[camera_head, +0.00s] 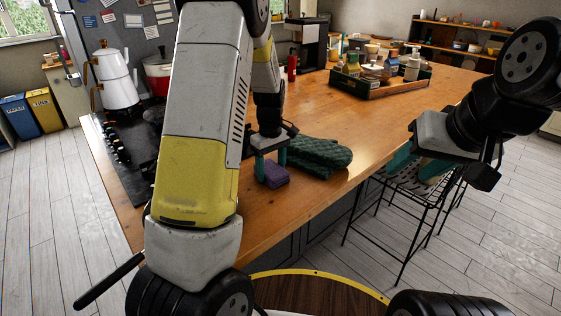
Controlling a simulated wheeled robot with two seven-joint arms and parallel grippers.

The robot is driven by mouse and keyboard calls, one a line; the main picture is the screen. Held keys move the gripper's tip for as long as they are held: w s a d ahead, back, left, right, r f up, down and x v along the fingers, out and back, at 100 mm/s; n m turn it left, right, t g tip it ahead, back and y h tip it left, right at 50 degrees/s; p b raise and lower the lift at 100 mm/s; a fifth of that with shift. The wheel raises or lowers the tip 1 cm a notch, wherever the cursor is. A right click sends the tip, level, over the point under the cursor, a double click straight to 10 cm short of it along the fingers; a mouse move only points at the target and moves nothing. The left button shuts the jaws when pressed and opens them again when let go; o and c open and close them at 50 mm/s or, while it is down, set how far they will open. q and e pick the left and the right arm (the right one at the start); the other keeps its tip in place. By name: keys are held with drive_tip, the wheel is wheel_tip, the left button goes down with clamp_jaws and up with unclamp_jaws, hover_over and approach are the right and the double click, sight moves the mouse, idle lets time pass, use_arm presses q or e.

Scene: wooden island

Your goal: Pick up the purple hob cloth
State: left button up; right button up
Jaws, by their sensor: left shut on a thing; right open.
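The purple hob cloth (273,176) is a small folded block on the wooden island (335,118), near its front edge. My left gripper (270,162) points down over it, with its teal fingers at the cloth, and is shut on it. The cloth appears at or very near the island top; whether there is a gap below it I cannot tell. My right gripper (416,166) is open and empty, off the island's right side above a black stool.
A green quilted mitt (320,156) lies just right of the cloth. A hob (120,150) with a white pot (116,82) is at the left. A crate (382,88) of jars stands further back. The island's middle is clear. A wire stool (415,195) stands at the right.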

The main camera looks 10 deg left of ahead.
sight(271, 168)
use_arm(q)
drive_tip(key=shift+r, duration=0.6)
wheel_tip(271, 168, up, 2)
drive_tip(key=shift+r, duration=0.2)
drive_tip(key=s+d, duration=0.2)
drive_tip(key=s, duration=0.2)
drive_tip(key=s+d+r, duration=0.1)
drive_tip(key=s+d, duration=0.2)
drive_tip(key=s, duration=0.2)
drive_tip(key=s+d, duration=0.2)
drive_tip(key=s, duration=0.3)
drive_tip(key=shift+d+r, duration=0.2)
drive_tip(key=shift+d, duration=0.15)
drive_tip(key=o, duration=0.8)
drive_tip(key=c, duration=0.6)
drive_tip(key=shift+s, duration=0.1)
drive_tip(key=shift+c, duration=0.2)
